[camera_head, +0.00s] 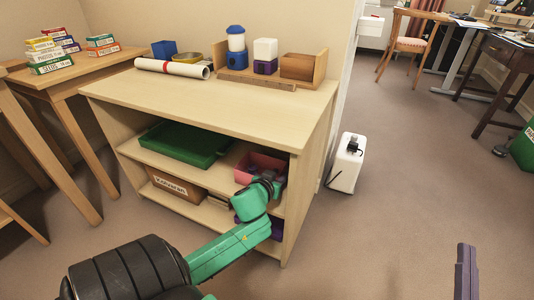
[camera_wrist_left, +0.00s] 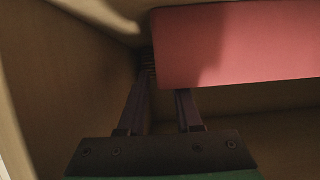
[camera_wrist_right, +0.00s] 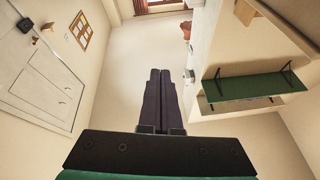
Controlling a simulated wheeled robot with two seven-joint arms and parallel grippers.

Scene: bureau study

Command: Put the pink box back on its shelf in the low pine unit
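The pink box (camera_head: 243,166) is in the right part of the upper shelf bay of the low pine unit (camera_head: 215,100), beside a green tray. My left gripper reaches into this bay at the box; my own wrist hides its fingertips in the head view. In the left wrist view its fingers (camera_wrist_left: 164,90) stand apart, and the pink box (camera_wrist_left: 235,45) fills the upper right. The right finger's tip ends at the box's lower edge; I cannot tell whether it touches. My right gripper (camera_head: 466,268) is away over the floor, its fingers (camera_wrist_right: 160,100) together and empty.
The green tray (camera_head: 185,143) lies left on the same shelf. Below are a labelled brown box (camera_head: 178,185) and a purple item (camera_head: 277,230). A rolled paper (camera_head: 172,68) and a wooden rack (camera_head: 318,70) stand on top. A white case (camera_head: 346,163) stands right of the unit.

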